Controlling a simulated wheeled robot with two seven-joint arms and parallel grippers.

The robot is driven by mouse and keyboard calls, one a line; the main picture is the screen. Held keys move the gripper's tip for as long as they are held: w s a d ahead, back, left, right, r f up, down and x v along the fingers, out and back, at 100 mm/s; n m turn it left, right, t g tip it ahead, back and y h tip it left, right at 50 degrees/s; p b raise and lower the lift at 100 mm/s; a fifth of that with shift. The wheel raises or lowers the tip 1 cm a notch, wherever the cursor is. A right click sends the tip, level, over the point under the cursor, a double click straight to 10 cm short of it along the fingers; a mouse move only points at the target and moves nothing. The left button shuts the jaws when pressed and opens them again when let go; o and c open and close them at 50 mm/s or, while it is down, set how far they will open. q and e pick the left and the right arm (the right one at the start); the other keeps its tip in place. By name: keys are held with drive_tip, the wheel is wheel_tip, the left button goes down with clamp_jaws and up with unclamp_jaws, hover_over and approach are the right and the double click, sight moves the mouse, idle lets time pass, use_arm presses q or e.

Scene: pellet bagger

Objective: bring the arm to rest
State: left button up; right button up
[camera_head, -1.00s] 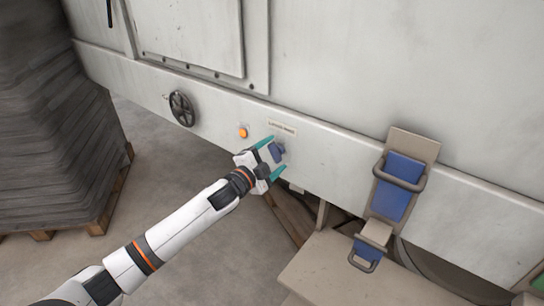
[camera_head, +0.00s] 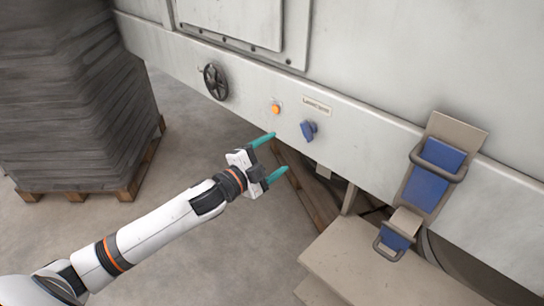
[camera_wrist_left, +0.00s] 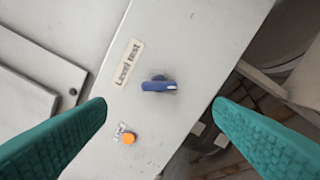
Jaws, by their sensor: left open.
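My left gripper (camera_head: 272,157) is open and empty, with its two teal fingers apart. It stands a short way off the machine's pale front rail, below and left of a blue knob (camera_head: 308,131). In the left wrist view the blue knob (camera_wrist_left: 158,85) shows between and beyond the open fingers (camera_wrist_left: 160,125), touched by neither. A label (camera_wrist_left: 128,63) beside the knob seems to read "Level test". My left arm reaches in from the lower left. My right gripper is not in view.
An orange button (camera_head: 276,109) and a black handwheel (camera_head: 215,82) sit on the rail to the left. A blue-padded bracket (camera_head: 431,173) stands at the right above a beige plate (camera_head: 350,262). A stack of grey sacks on a pallet (camera_head: 128,188) stands at left. Open floor lies between.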

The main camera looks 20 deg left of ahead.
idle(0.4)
use_arm(q)
drive_tip(key=a+f+n+g+y, duration=0.1)
drive_tip(key=a+f+n+y, duration=0.15)
drive_tip(key=f, duration=0.65)
drive_tip(key=a+f+n+g+y, duration=0.2)
drive_tip(key=a+f+n, duration=0.1)
drive_tip(key=f, duration=0.7)
drive_tip(key=s+a+f+n+g+y, duration=0.15)
drive_tip(key=s+f, duration=0.25)
drive_tip(key=f, duration=0.4)
drive_tip(key=s+a+f+n+g, duration=0.1)
drive_tip(key=s+f+n+g, duration=0.1)
drive_tip(key=s+f, duration=0.5)
drive_tip(key=s+d+f+n+g+p, duration=0.1)
drive_tip(key=s+f+g, duration=0.2)
drive_tip(key=s+f, duration=0.55)
drive_tip(key=s+d+f+n+g, duration=0.1)
drive_tip(key=s+f+n+g, duration=0.1)
drive_tip(key=s+f, duration=0.7)
drive_tip(key=s+d+f+n+g, duration=0.1)
drive_tip(key=s+d+f+g, duration=0.1)
drive_tip(key=s, duration=0.8)
drive_tip(key=s+d+f+g, duration=0.2)
drive_tip(key=s+d+f, duration=0.2)
drive_tip(key=s, duration=0.6)
drive_tip(key=shift+d+f+n+p, duration=0.2)
drive_tip(key=shift+f+n+p, duration=0.2)
drive_tip(key=shift+f, duration=0.2)
